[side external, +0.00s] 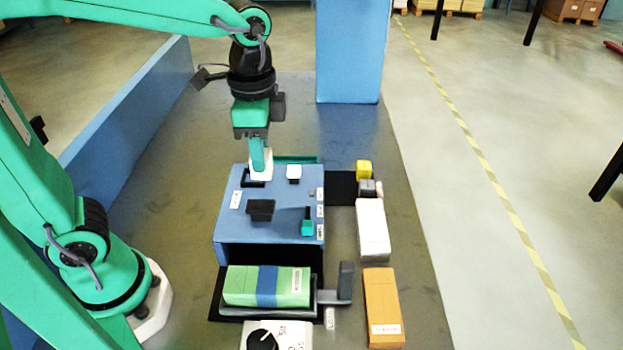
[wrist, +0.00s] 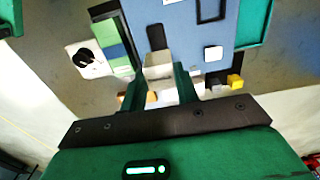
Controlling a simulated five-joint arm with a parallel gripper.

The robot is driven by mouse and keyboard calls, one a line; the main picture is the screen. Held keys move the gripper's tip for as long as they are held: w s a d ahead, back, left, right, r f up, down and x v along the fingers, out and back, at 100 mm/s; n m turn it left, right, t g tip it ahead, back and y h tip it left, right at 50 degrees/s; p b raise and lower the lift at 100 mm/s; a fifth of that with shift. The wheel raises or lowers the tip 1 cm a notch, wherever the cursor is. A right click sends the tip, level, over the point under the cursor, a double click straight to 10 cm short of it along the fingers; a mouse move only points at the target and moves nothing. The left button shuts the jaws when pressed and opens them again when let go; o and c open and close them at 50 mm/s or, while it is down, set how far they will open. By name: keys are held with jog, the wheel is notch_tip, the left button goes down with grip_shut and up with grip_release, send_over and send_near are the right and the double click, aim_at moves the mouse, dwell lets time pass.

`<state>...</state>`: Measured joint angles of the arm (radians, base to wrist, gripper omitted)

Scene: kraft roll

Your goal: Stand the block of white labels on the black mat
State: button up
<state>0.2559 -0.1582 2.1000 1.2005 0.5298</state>
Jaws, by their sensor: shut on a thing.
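My gripper (side external: 262,157) is shut on a small white block (side external: 260,166), which I take to be the block of white labels. It hangs upright over the far left part of the blue box top. White also shows between the fingers (wrist: 167,85) in the wrist view, though I cannot tell how much of it is the held block. A black patch (side external: 341,186), which looks like the black mat, lies right of the blue box. The held block is apart from it.
The blue box (side external: 232,222) carries a black knob, a teal knob and a white button. A yellow block (side external: 364,169), a longer white block (side external: 373,230) and an orange block (side external: 382,300) line its right side. A green block (side external: 245,286) lies in front. A blue column (side external: 349,50) stands behind.

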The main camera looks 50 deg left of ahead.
jog(key=w+a+f, duration=0.2)
jog(key=w+f, duration=0.2)
jog(key=w, duration=0.4)
jog(key=w+a+f, duration=0.1)
jog(key=w+f, duration=0.4)
jog(key=w, duration=0.4)
jog(key=w+a+f, duration=0.2)
jog(key=w+f, duration=0.2)
jog(key=w, duration=0.5)
jog(key=shift+a+f, duration=0.15)
jog(key=shift+a, duration=0.15)
jog(key=shift+s+f, duration=0.1)
jog(key=shift+f, duration=0.05)
jog(key=shift+f, duration=2.5)
jog(key=shift+f, duration=0.8)
jog(key=o, duration=1)
jog(key=shift+r, duration=3.95)
